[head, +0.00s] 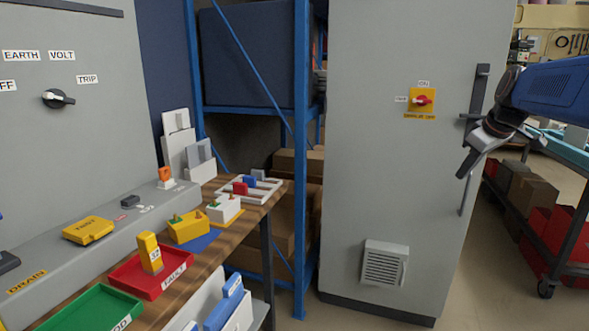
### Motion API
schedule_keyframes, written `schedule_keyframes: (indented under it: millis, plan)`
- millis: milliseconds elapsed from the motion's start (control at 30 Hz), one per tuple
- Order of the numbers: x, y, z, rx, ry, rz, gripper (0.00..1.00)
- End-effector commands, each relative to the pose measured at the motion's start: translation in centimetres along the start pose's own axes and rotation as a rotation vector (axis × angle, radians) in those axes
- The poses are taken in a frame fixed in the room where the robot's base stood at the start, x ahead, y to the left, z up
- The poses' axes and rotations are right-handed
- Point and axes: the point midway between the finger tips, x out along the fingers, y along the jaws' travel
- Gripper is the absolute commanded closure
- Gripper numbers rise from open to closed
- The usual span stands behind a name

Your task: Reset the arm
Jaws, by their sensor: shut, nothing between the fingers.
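My arm reaches in from the right edge in the head view. My gripper (467,168) hangs in the air in front of the grey cabinet (370,150), near its long door handle (478,100). The fingers point down and left and are shut, with nothing held. I cannot tell whether the gripper touches the cabinet or handle. A yellow plate with a red rotary switch (422,100) sits on the cabinet door, left of my gripper.
A wooden bench (225,238) at left carries a red tray (128,281), a green tray (88,309), and yellow and white socket boxes (188,227). A blue rack (302,150) stands behind it. A trolley with boxes (562,225) is at right. Floor shows between cabinet and trolley.

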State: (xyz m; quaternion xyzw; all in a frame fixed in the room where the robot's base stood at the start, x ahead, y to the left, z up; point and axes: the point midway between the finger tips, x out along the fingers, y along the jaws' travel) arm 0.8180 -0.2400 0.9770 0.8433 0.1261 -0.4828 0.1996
Motion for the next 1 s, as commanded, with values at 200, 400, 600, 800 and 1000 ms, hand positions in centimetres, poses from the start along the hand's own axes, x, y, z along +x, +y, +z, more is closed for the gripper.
schedule_keyframes:
  millis: [200,400,600,800,1000]
  plan:
    - [-0.9,-9.1,3.8,0.101,-0.026,-0.015,1.00]
    - [-1.1,-16.3,8.4,0.195,-0.053,-0.023,1.00]
    - [-0.7,-22.8,14.0,0.288,-0.075,-0.022,1.00]
    - [0.5,-28.3,20.2,0.377,-0.096,-0.018,1.00]
    - [1.8,-31.9,25.1,0.444,-0.109,-0.012,1.00]
